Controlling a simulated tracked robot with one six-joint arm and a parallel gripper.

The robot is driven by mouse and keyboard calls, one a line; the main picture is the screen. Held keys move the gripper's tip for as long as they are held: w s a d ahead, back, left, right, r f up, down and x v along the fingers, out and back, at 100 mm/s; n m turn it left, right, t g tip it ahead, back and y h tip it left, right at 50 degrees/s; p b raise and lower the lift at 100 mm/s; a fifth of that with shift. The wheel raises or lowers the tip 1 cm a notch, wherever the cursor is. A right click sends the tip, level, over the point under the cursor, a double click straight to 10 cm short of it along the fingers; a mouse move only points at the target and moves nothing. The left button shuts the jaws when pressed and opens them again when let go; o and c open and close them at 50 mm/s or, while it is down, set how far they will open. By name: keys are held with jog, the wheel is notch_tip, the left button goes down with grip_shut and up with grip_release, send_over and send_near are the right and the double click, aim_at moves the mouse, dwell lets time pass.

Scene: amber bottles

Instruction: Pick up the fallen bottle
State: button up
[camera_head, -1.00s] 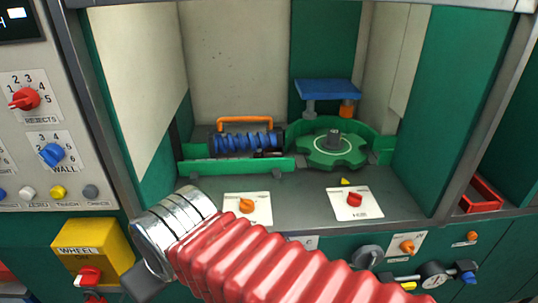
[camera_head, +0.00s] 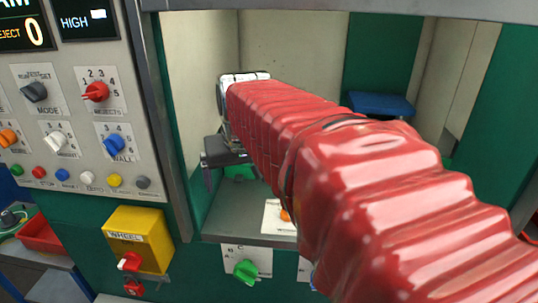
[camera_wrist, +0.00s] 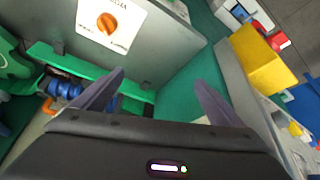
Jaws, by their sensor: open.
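I cannot make out a fallen bottle in either current view. My gripper (camera_wrist: 158,80) is open and empty in the wrist view, its two dark fingers spread apart. The blue feed screw (camera_wrist: 65,88) and the green rail (camera_wrist: 92,82) lie to the left of and partly behind the left finger. In the head view my gripper (camera_head: 212,178) hangs inside the left part of the cabinet, and its fingers are hard to see. My red-sleeved arm hides the feed screw and the star wheel there.
The cabinet's left frame post (camera_head: 172,130) stands close to my gripper. A blue platform (camera_head: 380,104) is at the back. A white card with an orange knob (camera_wrist: 106,22) is on the cabinet floor. A yellow box (camera_head: 150,232) with a red knob is on the front below.

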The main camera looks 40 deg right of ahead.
jog(key=shift+o, duration=0.9)
jog(key=w+d+r+m+h, duration=0.1)
jog(key=d+m, duration=0.1)
jog(key=d, duration=1.3)
jog(key=shift+w+m+g, duration=0.35)
jog(key=shift+m+g, duration=0.05)
jog(key=s+d+m+g, duration=0.1)
jog(key=s+d+m, duration=0.1)
jog(key=d, duration=1)
jog(key=shift+d+f, duration=0.2)
jog(key=shift+s, duration=0.1)
jog(key=x, duration=0.8)
jog(key=shift+d, duration=0.15)
jog(key=shift+f, duration=0.25)
jog(key=shift+d, duration=0.1)
jog(key=shift+d+x, duration=0.2)
jog(key=shift+x, duration=2.4)
jog(key=shift+r, duration=0.1)
